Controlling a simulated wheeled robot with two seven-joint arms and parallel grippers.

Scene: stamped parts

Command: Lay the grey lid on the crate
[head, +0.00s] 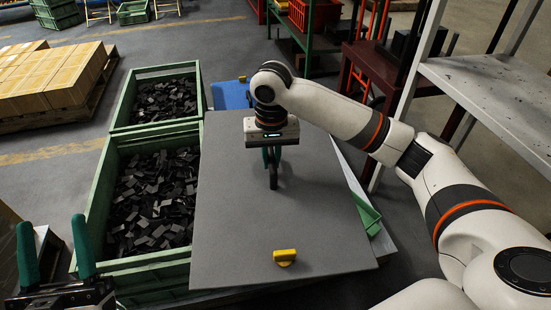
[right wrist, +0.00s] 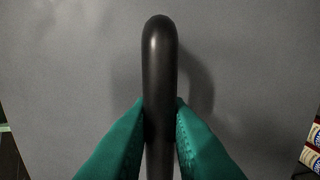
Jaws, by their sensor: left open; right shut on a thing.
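The grey lid (head: 235,215) is a large flat panel with a black upright handle (right wrist: 158,70) near its middle. My right gripper (head: 271,160) is shut on this handle, its green fingers on both sides in the right wrist view (right wrist: 159,120). The near green crate (head: 97,205), full of dark stamped parts, stands left of the lid; the lid's left edge meets or overlaps its right side in the head view. A green edge (head: 369,214) shows from under the lid's right side. What lies beneath the lid is hidden. My left gripper (head: 53,222) is open and empty at lower left.
A second green crate (head: 122,112) of dark parts stands behind the near one. A yellow piece (head: 285,257) shows at the lid's front, another (head: 242,79) by a blue surface (head: 230,96) behind. A pale shelf unit (head: 490,90) stands right; stacked cartons (head: 50,80) stand far left.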

